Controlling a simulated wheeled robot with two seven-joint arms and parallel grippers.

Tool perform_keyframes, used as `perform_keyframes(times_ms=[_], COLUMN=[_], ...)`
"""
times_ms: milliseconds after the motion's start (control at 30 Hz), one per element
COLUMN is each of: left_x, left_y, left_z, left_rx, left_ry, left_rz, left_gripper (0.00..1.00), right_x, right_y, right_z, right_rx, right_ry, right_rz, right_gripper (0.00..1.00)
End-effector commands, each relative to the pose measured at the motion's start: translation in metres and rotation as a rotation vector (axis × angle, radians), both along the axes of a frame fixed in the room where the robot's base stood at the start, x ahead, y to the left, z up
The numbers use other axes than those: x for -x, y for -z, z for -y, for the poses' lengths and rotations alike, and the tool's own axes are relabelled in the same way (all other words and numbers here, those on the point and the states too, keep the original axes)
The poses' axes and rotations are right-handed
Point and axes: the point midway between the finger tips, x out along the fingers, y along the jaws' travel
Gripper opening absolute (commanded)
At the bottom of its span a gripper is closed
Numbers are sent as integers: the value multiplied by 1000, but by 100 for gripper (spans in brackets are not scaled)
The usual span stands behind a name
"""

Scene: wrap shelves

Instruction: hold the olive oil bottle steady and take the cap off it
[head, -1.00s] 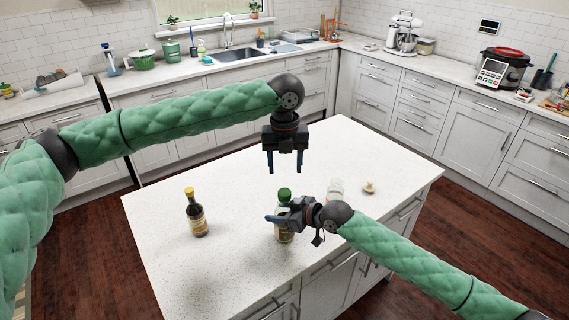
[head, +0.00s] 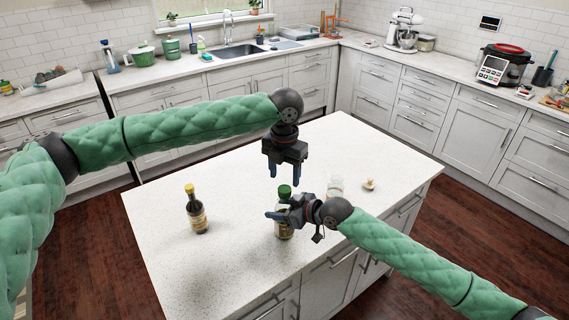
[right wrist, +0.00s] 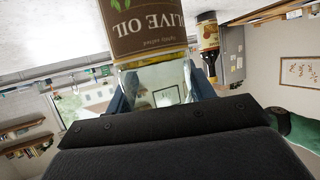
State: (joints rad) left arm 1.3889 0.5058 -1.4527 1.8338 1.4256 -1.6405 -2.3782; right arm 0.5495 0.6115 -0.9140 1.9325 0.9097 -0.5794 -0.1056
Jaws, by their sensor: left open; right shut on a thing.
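The olive oil bottle (head: 283,233) stands upright near the front edge of the white island, with its green cap (head: 285,190) on top. My right gripper (head: 282,213) is shut around the bottle's body. In the right wrist view the bottle's brown label (right wrist: 150,28) shows upside down, with clear glass between the fingers. My left gripper (head: 285,174) is open, fingers pointing down, just above the cap. Whether its fingertips reach the sides of the cap is hard to tell. My right gripper hides part of the bottle.
A dark bottle with a yellow cap (head: 197,215) stands to the left on the island top (head: 240,265). It also shows in the right wrist view (right wrist: 208,37). A clear glass (head: 335,187) and a small cream-coloured object (head: 369,184) stand to the right.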

Motion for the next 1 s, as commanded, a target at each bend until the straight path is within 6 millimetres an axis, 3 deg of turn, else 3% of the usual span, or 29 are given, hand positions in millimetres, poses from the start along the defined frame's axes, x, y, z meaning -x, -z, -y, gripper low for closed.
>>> perform_keyframes(times_ms=[300,667,900,1000], left_x=[1,0,0,0], left_y=[34,38,38,38], left_z=[0,0,0,0], left_rx=[-1,0,0,0], left_ry=[0,0,-1,-1], left_rz=[-2,0,0,0], left_gripper=[54,54,11,8], right_x=[0,0,0,0], right_y=[0,0,0,0], right_z=[0,0,0,0], right_rx=[0,0,0,0], right_ry=[0,0,0,0], right_rz=[0,0,0,0], right_gripper=[0,0,0,0])
